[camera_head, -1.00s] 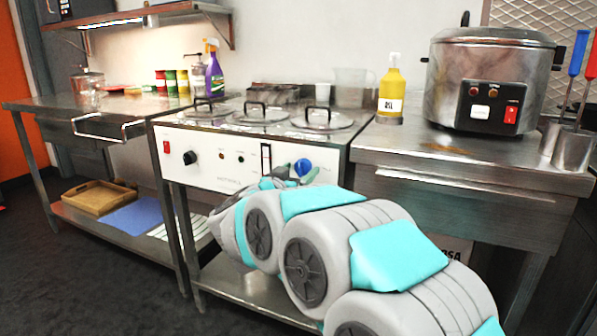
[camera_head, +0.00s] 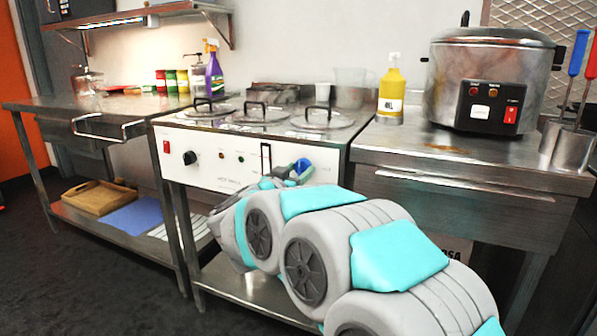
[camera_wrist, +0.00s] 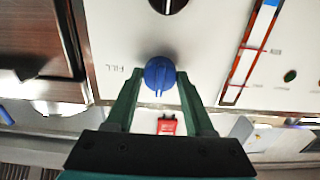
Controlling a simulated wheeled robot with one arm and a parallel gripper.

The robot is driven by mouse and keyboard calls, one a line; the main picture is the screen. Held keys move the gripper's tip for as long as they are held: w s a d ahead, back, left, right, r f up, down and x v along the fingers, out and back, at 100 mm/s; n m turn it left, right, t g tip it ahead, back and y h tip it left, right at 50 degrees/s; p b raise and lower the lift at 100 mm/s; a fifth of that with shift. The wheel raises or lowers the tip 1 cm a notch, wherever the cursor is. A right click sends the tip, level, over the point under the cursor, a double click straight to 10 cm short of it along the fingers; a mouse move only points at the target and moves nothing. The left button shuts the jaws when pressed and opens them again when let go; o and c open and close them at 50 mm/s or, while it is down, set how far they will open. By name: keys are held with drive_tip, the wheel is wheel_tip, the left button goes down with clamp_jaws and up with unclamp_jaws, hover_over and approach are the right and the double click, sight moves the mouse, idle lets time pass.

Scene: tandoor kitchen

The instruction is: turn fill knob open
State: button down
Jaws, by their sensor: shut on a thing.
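The blue fill knob (camera_wrist: 160,74) is on the white front panel (camera_wrist: 115,30), beside the printed word FILL. It also shows in the head view (camera_head: 303,165), near the panel's right end and partly covered. My gripper (camera_wrist: 161,78) has its green fingers on both sides of the knob and is shut on it. The ridge on the knob points roughly down toward my palm in the wrist view. In the head view my gripper (camera_head: 296,170) is at the knob, with its fingers partly hidden by my arm.
A black knob (camera_head: 190,158) and a red switch (camera_head: 167,146) are on the panel's left. A vertical sight gauge (camera_head: 266,158) is close left of the blue knob. Lidded wells (camera_head: 262,113) are above. A drawer counter (camera_head: 460,190) with a cooker (camera_head: 490,85) stands right.

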drive_tip(key=m+b, duration=0.1)
drive_tip(key=m, duration=0.3)
drive_tip(key=shift+f+m, duration=0.1)
drive_tip(key=shift+m, duration=0.2)
drive_tip(key=m+b, duration=0.2)
drive_tip(key=m, duration=0.2)
drive_tip(key=shift+b, duration=0.3)
drive_tip(key=m+b, duration=0.3)
drive_tip(key=m, duration=0.2)
drive_tip(key=shift+f, duration=0.1)
drive_tip(key=shift+m+b, duration=1.45)
drive_tip(key=shift+m, duration=0.75)
drive_tip(key=shift+c, duration=1.3)
unclamp_jaws()
drive_tip(key=shift+r, duration=0.2)
